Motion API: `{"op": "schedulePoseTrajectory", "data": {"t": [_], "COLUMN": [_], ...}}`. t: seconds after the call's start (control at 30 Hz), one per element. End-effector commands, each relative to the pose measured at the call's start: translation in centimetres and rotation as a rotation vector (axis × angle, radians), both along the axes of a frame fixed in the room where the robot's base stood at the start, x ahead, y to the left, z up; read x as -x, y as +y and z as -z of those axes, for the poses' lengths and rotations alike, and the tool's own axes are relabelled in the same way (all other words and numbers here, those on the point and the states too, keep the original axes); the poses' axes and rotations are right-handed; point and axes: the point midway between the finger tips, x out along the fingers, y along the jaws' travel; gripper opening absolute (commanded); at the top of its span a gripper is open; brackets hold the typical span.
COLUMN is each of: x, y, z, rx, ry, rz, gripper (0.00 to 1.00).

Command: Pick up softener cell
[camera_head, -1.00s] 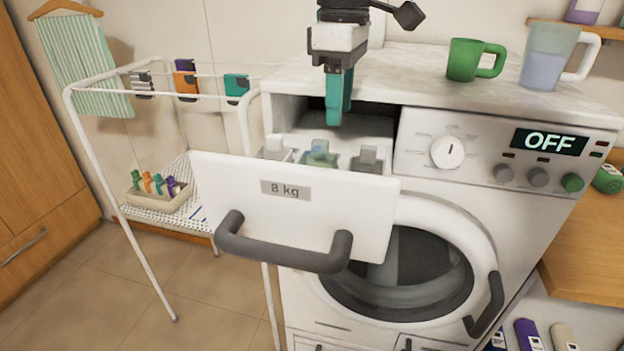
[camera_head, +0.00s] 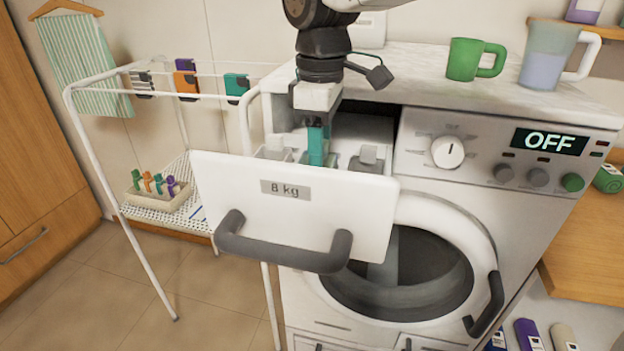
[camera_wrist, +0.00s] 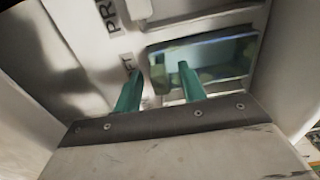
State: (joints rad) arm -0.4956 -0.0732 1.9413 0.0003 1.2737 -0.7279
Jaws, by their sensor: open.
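The softener cell is a blue-green compartment (camera_wrist: 220,52) inside the open washing machine drawer (camera_head: 330,215). In the wrist view the letters "FT" show beside its left end. My open gripper (camera_head: 317,160) points down into the middle of the drawer, and its teal fingers cover most of the cell in the head view. In the wrist view my gripper (camera_wrist: 160,72) has one finger left of the cell's left edge and the other in front of the cell. I cannot tell whether either finger touches it.
Pale cells stand on either side in the drawer, including a right one (camera_head: 367,158). The drawer front has a dark handle (camera_head: 285,255). A green mug (camera_head: 465,60) and a jug (camera_head: 548,60) stand on the machine top. A drying rack (camera_head: 130,215) stands at the left.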

Motion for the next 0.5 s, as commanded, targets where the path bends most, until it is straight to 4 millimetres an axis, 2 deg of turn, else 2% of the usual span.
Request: {"op": "schedulePoseTrajectory", "data": {"t": [0.03,0.17,0.5], "x": [-0.01,-0.01,-0.02], "y": [-0.01,-0.01,-0.02], "z": [-0.02,-0.03,-0.23], "rx": [0.000,0.000,-0.001], "ry": [0.000,0.000,-0.001], "rz": [0.000,0.001,0.001], "gripper": [0.38,0.02,0.00]}}
